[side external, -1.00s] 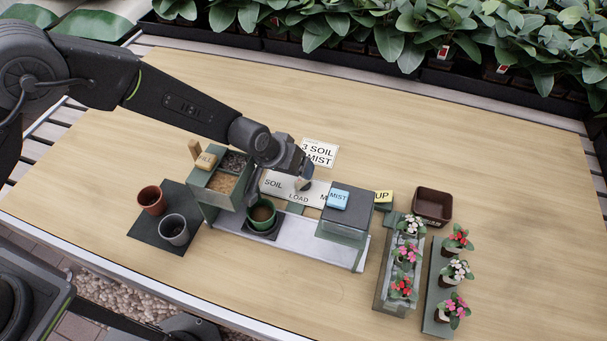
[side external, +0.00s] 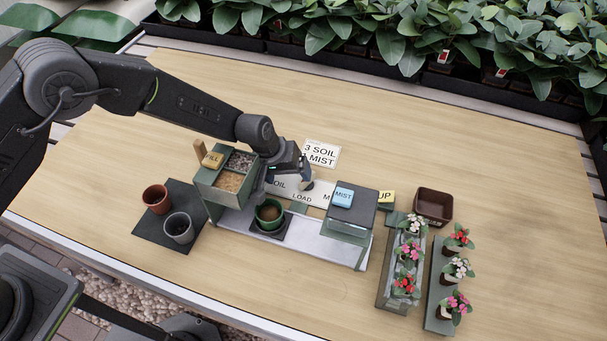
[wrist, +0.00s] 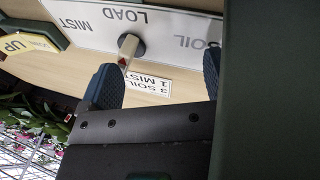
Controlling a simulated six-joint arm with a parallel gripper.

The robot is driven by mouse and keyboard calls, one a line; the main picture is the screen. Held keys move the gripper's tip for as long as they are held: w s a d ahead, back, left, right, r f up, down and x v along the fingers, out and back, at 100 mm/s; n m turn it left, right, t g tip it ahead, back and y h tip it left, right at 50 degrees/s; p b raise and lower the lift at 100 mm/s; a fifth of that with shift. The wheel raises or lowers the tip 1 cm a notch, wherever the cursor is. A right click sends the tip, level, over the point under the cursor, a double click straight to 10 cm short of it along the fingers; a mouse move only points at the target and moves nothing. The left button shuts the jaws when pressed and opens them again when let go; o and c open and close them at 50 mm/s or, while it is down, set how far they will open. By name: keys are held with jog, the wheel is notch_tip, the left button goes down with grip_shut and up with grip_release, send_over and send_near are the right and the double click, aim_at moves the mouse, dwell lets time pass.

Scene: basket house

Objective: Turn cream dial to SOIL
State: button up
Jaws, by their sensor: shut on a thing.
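The cream dial (wrist: 127,50) has a red mark at one end and sits on a white panel (wrist: 95,20) lettered SOIL, LOAD and MIST. In the wrist view the panel is upside down, and I cannot tell which label the dial points at. My gripper (side external: 304,173) is at the panel by the dial, and covers part of the SOIL label in the side view. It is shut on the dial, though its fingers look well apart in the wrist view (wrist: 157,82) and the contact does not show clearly.
A green pot (side external: 268,213) stands in front of the panel, beside the two-bin FILL unit (side external: 207,192). A MIST box (side external: 348,222) stands right. A card (side external: 321,154) lies behind. Potted flowers fill the right; the table's back is clear.

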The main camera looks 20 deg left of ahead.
jog(key=d+n+g, duration=0.1)
jog(key=n, duration=0.2)
jog(key=d+n+g, duration=0.1)
jog(key=n+g, duration=0.1)
jog(key=n, duration=0.2)
jog(key=d+n+g+h, duration=0.1)
jog(key=n, duration=0.2)
jog(key=shift+w+d+f, duration=0.1)
jog(key=shift+w+d, duration=0.2)
jog(key=shift+o, duration=0.5)
jog(key=shift+c, duration=0.9)
jog(key=shift+w+d+f+g, duration=0.3)
jog(key=shift+w+f, duration=0.2)
jog(key=shift+w, duration=0.05)
jog(key=shift+c, duration=0.7)
jog(key=shift+s, duration=0.15)
jog(key=shift+c, duration=0.7)
jog(key=shift+r, duration=0.2)
jog(key=c, duration=0.5)
jog(key=shift+c, duration=0.2)
jog(key=shift+d+r, duration=0.15)
